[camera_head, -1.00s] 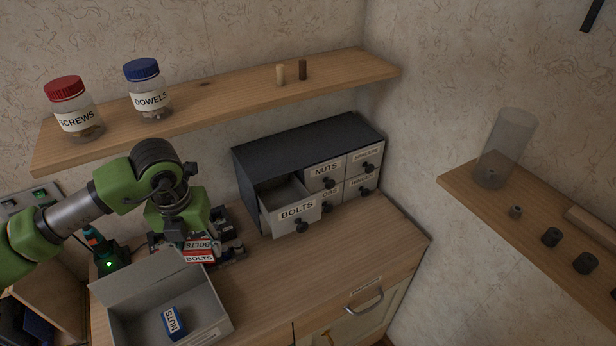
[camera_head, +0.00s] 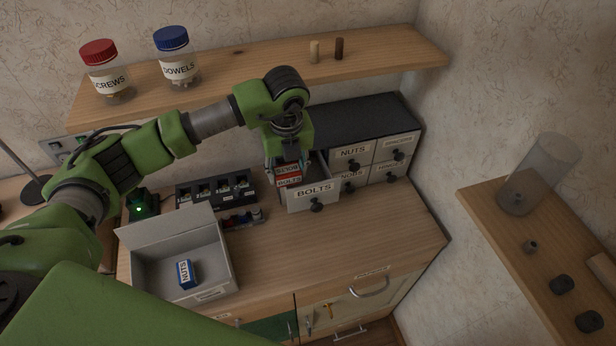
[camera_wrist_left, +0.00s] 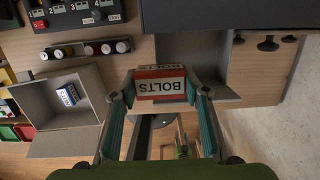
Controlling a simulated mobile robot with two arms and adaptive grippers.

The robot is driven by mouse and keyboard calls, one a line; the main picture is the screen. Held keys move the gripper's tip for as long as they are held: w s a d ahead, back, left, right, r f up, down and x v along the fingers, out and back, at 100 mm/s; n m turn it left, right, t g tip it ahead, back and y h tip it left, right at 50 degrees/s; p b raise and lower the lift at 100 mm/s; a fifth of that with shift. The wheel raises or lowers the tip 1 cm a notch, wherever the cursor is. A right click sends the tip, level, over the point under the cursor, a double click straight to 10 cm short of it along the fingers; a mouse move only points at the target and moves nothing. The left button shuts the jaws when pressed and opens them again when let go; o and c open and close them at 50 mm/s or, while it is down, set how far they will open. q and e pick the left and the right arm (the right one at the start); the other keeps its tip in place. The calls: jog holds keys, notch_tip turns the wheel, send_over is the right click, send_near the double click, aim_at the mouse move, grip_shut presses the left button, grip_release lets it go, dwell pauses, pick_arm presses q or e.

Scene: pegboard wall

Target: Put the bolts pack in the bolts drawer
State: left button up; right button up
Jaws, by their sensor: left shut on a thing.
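The bolts pack (camera_head: 288,176) is a small red and white box labelled BOLTS. My left gripper (camera_head: 287,160) is shut on it and holds it at the left side of the open bolts drawer. In the left wrist view the pack (camera_wrist_left: 161,84) sits between the two fingers of my left gripper (camera_wrist_left: 160,92). The bolts drawer (camera_head: 315,195) is pulled out of the dark cabinet, its front labelled BOLTS with a black knob. The gripper and pack hide part of the drawer's inside. My right gripper is not in view.
A grey open box (camera_head: 222,246) with a blue nuts pack (camera_head: 185,274) stands front left. A black numbered rack (camera_head: 215,190) stands behind it. The wooden shelf (camera_head: 220,85) with jars runs above the cabinet.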

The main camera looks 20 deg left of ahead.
pick_arm(q)
jog(key=w+d, duration=0.1)
jog(key=w+d+f+b, duration=0.1)
jog(key=w, duration=0.1)
jog(key=w+d, duration=0.1)
jog(key=shift+w+d+f, duration=0.15)
jog(key=shift+d+f, duration=0.15)
jog(key=shift+d, duration=0.05)
notch_tip(320, 180, down, 5)
jog(key=b, duration=0.3)
jog(key=shift+f, duration=0.2)
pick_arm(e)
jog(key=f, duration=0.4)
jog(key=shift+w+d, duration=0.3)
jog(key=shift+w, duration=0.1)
pick_arm(q)
jog(key=shift+f, duration=0.1)
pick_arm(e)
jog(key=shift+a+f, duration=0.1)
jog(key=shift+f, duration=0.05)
pick_arm(q)
jog(key=o, duration=0.8)
jog(key=shift+f, duration=0.1)
jog(key=shift+o, duration=0.6)
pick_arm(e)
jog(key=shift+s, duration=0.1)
